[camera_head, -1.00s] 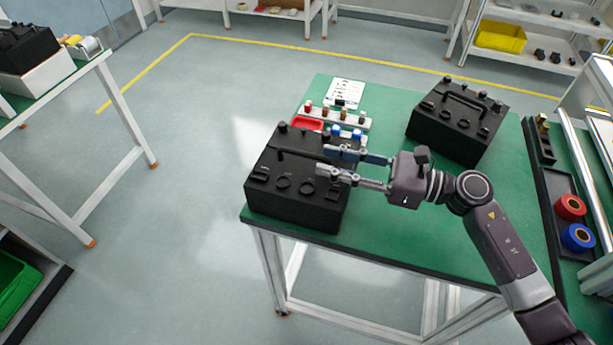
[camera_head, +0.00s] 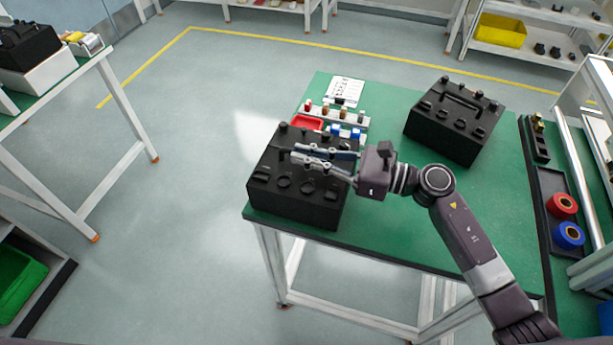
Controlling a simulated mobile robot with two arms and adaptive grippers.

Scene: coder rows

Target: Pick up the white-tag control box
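Two black control boxes with knobs and top handles stand on the green table (camera_head: 400,225). One black box (camera_head: 290,205) is at the near left corner of the table, and the other black box (camera_head: 455,125) is at the back right. I cannot make out a white tag on either. My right gripper (camera_head: 298,153) is over the top of the near left box, its fingers pointing left across the handle area. The fingers look close together, with a narrow gap; whether they hold the handle is hidden. My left gripper is not in view.
Behind the near box are a red tray (camera_head: 307,122), a small rack (camera_head: 338,115) with coloured knobs, and a white sheet (camera_head: 346,91). Red tape (camera_head: 562,206) and blue tape (camera_head: 569,236) lie on the right bench. The table's middle is clear.

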